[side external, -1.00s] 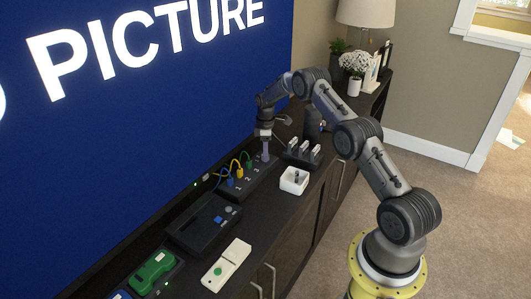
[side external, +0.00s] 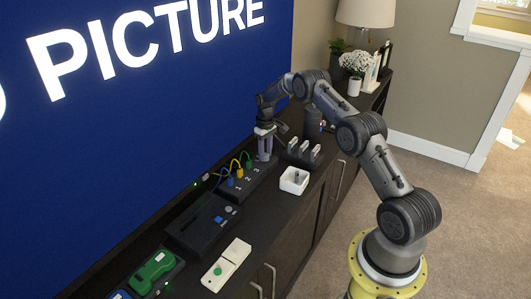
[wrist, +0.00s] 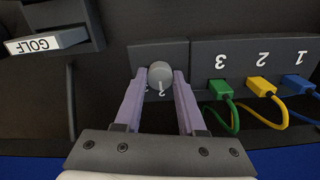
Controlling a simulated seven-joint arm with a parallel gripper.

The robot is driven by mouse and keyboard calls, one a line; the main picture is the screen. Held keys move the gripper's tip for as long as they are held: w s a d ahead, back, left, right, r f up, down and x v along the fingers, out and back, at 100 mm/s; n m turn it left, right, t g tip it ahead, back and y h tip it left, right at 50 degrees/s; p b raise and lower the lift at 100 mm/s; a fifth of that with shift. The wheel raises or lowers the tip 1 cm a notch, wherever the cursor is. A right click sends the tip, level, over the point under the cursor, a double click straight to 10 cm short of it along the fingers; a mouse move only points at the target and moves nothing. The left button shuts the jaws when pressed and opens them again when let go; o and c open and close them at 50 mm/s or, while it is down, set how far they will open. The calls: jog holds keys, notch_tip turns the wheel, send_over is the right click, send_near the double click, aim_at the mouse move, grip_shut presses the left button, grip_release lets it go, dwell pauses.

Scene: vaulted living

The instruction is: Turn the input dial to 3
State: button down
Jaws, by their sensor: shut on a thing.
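The input dial (wrist: 160,74) is a round grey knob at the end of a dark switch box (side external: 236,193). In the wrist view a pale mark on its lower edge points down toward a "2" on the panel. My gripper (wrist: 160,80) has its two lilac fingers on either side of the knob, shut on it. In the side view my gripper (side external: 264,158) points straight down at the box's far end, and the knob is hidden. Blue (wrist: 297,84), yellow (wrist: 261,86) and green (wrist: 220,88) plugs sit under labels 1, 2 and 3.
A rack with pale cartridges (side external: 303,152), one labelled GOLF (wrist: 45,41), stands close by. A black console (side external: 203,224), a white device (side external: 226,265) and a green device (side external: 155,269) lie nearer. The screen (side external: 150,140) rises behind.

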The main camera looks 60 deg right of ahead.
jog(key=m, duration=0.4)
jog(key=shift+m, duration=2.6)
jog(key=c, duration=0.5)
grip_release()
jog(key=shift+r, duration=0.15)
notch_tip(320, 180, up, 14)
jog(key=shift+f, duration=0.2)
jog(key=shift+a, duration=0.1)
